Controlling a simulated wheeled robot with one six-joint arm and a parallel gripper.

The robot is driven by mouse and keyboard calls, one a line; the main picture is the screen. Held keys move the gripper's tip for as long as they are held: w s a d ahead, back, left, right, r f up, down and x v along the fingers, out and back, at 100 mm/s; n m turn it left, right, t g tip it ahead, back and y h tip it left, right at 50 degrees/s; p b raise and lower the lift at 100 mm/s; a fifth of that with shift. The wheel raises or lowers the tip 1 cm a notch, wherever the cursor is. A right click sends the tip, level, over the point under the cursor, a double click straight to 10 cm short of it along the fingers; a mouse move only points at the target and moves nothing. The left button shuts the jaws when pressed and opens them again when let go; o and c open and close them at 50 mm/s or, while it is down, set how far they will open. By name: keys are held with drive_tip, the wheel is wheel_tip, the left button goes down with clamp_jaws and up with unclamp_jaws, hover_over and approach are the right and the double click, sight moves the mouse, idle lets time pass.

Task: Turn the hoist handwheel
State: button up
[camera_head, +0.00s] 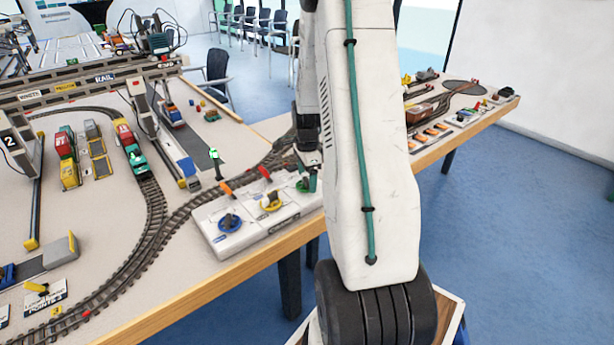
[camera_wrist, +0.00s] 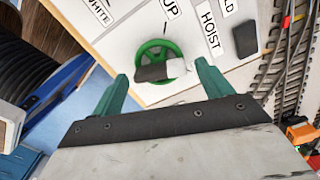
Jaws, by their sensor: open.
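The green hoist handwheel (camera_wrist: 151,46) is on the white control panel (camera_wrist: 120,50), by labels reading HOIST and UP. A dark bar and a pale piece lie across its lower half. My gripper (camera_wrist: 162,69) has its two green fingers apart, one on each side of the wheel's lower part, with nothing held. I cannot tell whether the fingertips touch the rim. In the head view my gripper (camera_head: 308,181) is over the right end of the panel (camera_head: 245,238), and the green wheel there is partly hidden by it.
A blue handwheel (camera_head: 230,222) and a yellow handwheel (camera_head: 270,201) are left of my gripper on the same panel. Orange and red levers stand behind them. Toy track (camera_head: 155,215) curves close behind the panel. A gantry crane (camera_head: 95,80) stands at the back left.

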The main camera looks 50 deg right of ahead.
drive_tip(key=c, duration=1)
drive_tip(key=shift+n, duration=0.4)
drive_tip(key=n, duration=0.5)
drive_tip(key=shift+w+n, duration=0.1)
drive_tip(key=shift+n, duration=0.3)
drive_tip(key=n, duration=0.6)
drive_tip(key=shift+w+n, duration=0.15)
drive_tip(key=shift+n, duration=0.25)
drive_tip(key=o, duration=1)
drive_tip(key=shift+r, duration=0.1)
